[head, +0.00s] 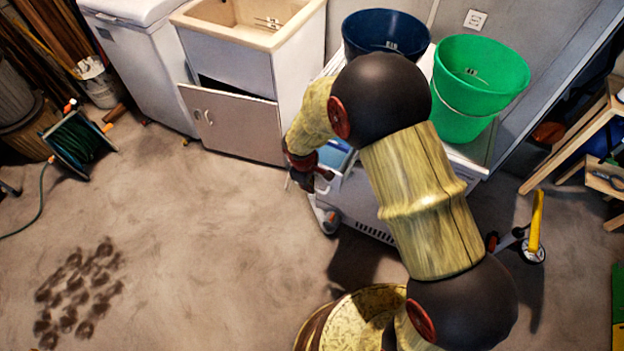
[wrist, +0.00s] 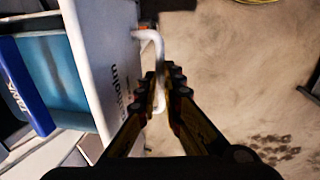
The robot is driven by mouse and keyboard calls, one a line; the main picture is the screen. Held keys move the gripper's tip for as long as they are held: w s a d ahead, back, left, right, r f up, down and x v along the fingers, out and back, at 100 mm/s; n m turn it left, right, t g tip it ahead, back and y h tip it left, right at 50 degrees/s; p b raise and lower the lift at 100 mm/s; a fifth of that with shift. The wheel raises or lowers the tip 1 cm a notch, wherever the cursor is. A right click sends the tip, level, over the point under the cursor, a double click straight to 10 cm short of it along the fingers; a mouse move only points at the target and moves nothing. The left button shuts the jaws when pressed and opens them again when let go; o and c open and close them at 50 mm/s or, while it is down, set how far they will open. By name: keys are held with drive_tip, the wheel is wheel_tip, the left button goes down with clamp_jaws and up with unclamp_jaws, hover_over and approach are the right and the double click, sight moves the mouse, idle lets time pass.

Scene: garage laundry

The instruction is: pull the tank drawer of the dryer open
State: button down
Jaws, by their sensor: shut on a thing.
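The white dryer (head: 372,200) stands under the two buckets, partly hidden behind my arm. Its tank drawer (head: 337,158) stands out from the body, with its blue inside showing. In the wrist view the drawer's white front (wrist: 103,55) has a white bar handle (wrist: 157,45), and the teal inside and a blue lettered strip (wrist: 22,88) lie behind it. My gripper (wrist: 162,78) is shut on the handle, a finger on each side. In the head view my gripper (head: 302,172) is at the drawer front, and its fingertips are hard to make out.
A dark blue bucket (head: 385,30) and a green bucket (head: 475,85) stand on the dryer. A sink cabinet (head: 230,125) with its door ajar is to the left. A small grey and orange object (head: 327,218) is on the floor below the drawer. Floor at left is mostly clear.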

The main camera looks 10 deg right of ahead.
drive_tip(key=c, duration=1.9)
unclamp_jaws()
drive_tip(key=r, duration=0.4)
drive_tip(key=s+a+r, duration=0.1)
drive_tip(key=r, duration=0.6)
drive_tip(key=shift+s+a+r, duration=0.15)
drive_tip(key=shift+s+r, duration=0.25)
